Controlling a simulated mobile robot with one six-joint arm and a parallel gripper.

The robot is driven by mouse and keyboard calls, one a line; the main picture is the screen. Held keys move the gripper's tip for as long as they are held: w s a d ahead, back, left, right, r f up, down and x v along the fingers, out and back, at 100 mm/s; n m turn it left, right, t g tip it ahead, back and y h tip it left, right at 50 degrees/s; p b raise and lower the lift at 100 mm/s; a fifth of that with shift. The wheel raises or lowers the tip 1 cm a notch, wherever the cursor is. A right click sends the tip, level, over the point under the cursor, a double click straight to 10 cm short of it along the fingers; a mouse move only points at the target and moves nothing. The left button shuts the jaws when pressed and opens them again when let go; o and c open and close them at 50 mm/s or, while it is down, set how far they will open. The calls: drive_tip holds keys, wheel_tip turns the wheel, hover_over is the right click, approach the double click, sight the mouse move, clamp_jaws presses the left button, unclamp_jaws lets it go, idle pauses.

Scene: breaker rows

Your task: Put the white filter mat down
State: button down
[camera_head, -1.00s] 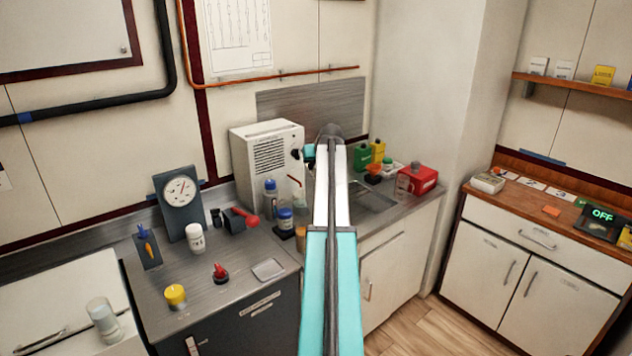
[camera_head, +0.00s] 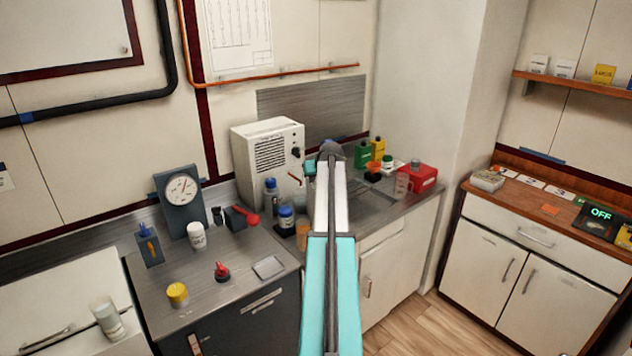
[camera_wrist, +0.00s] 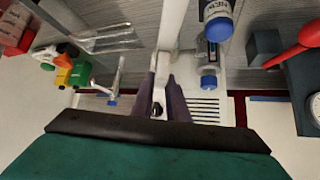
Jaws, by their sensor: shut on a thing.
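My gripper (camera_wrist: 164,66) shows in the wrist view, with its two dark purple fingers close together. A white strip (camera_wrist: 173,22) runs from between the fingertips to the top edge of that view. It looks like the white filter mat seen edge-on, held in the fingers. My gripper is above the counter, in front of the white vented unit (camera_head: 266,155), which also shows in the wrist view (camera_wrist: 207,112).
Blue-capped bottles (camera_head: 286,218) stand before the unit. Green and yellow bottles (camera_head: 370,154) and a red box (camera_head: 416,179) are at the sink's right. A gauge (camera_head: 181,191), a red handle (camera_head: 245,215) and a yellow-capped jar (camera_head: 177,294) occupy the left counter (camera_head: 215,270), with bare patches between.

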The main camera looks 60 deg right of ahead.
drive_tip(key=shift+f, duration=1.15)
drive_tip(key=c, duration=1.7)
unclamp_jaws()
drive_tip(key=shift+c, duration=0.2)
drive_tip(key=shift+r, duration=0.2)
drive_tip(key=b+v, duration=0.3)
drive_tip(key=v, duration=0.9)
drive_tip(key=shift+b, duration=0.3)
